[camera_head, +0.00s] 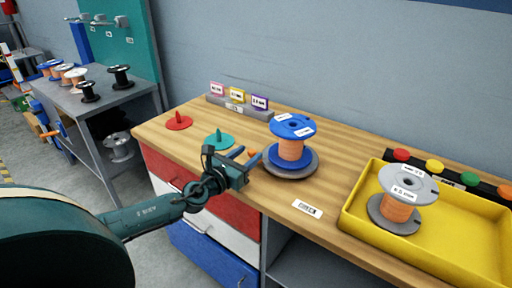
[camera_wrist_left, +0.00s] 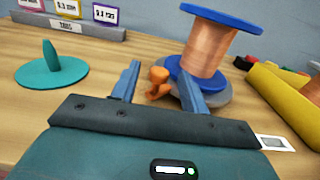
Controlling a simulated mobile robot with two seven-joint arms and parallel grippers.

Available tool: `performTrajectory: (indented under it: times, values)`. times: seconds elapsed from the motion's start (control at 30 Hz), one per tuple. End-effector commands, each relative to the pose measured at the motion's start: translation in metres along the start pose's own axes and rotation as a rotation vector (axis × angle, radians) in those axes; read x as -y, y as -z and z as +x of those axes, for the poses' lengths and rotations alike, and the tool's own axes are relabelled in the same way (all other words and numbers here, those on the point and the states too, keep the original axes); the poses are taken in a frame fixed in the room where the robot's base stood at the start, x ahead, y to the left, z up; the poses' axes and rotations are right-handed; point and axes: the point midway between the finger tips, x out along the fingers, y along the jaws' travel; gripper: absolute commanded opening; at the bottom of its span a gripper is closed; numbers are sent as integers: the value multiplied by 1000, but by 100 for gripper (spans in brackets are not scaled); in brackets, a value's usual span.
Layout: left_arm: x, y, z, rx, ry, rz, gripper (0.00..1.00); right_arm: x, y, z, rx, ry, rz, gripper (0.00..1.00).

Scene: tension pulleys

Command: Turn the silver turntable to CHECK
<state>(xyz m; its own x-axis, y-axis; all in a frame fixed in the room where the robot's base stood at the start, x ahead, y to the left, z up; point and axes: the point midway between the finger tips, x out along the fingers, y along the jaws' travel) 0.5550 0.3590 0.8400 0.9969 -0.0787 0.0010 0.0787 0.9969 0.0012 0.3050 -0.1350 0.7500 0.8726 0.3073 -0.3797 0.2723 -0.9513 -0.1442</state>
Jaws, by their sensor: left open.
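The silver turntable (camera_head: 292,174) is a round grey disc on the wooden workbench, and a copper-wound spool with blue flanges (camera_head: 291,127) stands upright on it. An orange peg (camera_wrist_left: 157,82) sits at the turntable's left side. My left gripper (camera_head: 247,157) is open beside the turntable's left edge. In the left wrist view its two blue fingers stand on either side of the orange peg, with gaps showing. A white label (camera_head: 307,208) lies on the bench in front of the turntable; its text is too small to read surely. My right gripper is not in view.
A teal disc with a spindle (camera_head: 219,140) and a red one (camera_head: 179,122) stand to the left. A label rack (camera_head: 238,107) is behind. A yellow tray (camera_head: 382,240) with a grey-flanged copper spool (camera_head: 402,198) takes up the right. Bare bench lies between turntable and tray.

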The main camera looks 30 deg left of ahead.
Motion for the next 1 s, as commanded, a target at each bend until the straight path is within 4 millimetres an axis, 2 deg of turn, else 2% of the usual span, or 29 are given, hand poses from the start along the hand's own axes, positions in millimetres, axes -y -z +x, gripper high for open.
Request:
performTrajectory:
  times: [0.1,0.3,0.7,1.0]
  values:
    - [0,-1,20,3,-1,-2,45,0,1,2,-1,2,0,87]
    - [0,0,40,1,-1,-1,45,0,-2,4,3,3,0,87]
    - [0,0,46,-1,0,-1,44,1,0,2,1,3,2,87]
    - [0,1,46,-1,0,-1,19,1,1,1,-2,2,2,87]
